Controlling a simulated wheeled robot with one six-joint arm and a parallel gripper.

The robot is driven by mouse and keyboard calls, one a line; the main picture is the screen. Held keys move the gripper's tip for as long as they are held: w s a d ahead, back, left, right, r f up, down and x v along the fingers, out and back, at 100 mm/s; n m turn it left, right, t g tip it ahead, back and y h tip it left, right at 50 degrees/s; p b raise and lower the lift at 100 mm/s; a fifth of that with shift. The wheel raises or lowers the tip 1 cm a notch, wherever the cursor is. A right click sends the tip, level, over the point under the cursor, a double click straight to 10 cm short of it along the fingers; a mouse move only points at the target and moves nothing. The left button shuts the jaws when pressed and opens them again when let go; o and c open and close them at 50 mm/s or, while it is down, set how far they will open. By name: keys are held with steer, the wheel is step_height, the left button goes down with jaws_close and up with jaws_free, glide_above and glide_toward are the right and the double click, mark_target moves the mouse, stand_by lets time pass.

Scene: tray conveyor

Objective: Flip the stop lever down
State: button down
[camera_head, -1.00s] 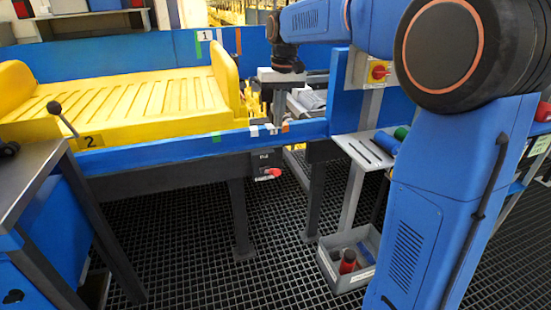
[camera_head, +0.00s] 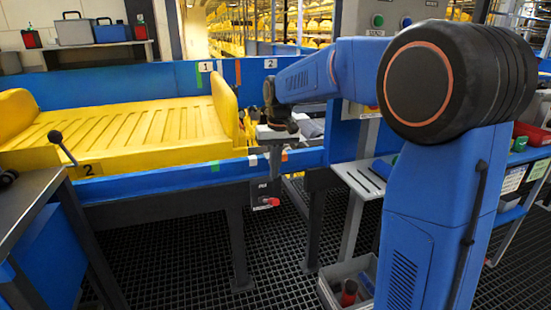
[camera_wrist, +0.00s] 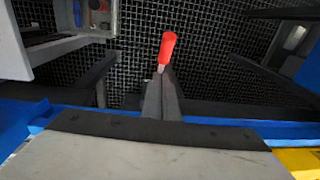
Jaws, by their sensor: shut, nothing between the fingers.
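A small lever with a red handle (camera_head: 269,201) sits on a dark box (camera_head: 262,190) under the conveyor's blue front rail. Its handle points sideways to the right. The red handle (camera_wrist: 168,48) also shows in the wrist view, just beyond my fingertips. My gripper (camera_head: 275,174) is shut and empty, pointing down in front of the blue rail, above the red handle. In the wrist view my shut dark fingers (camera_wrist: 162,82) partly hide the lever's base. I cannot tell whether they touch it. Another lever with a black knob (camera_head: 56,136) stands at the left by the label 2.
A yellow tray (camera_head: 140,137) lies on the conveyor behind the blue rail (camera_head: 190,178). A grey bin (camera_head: 328,288) stands on the grated floor at right. A metal bench (camera_head: 30,205) is at left. The floor below the conveyor front is mostly open.

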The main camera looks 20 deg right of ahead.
mark_target(270, 202)
steer(key=f, duration=0.1)
steer(key=s+f, duration=0.1)
steer(key=f, duration=0.1)
steer(key=s+a+f, duration=0.1)
steer(key=f, duration=0.1)
steer(key=shift+s+f, duration=0.1)
steer(key=shift+f, duration=0.05)
stand_by(0.3)
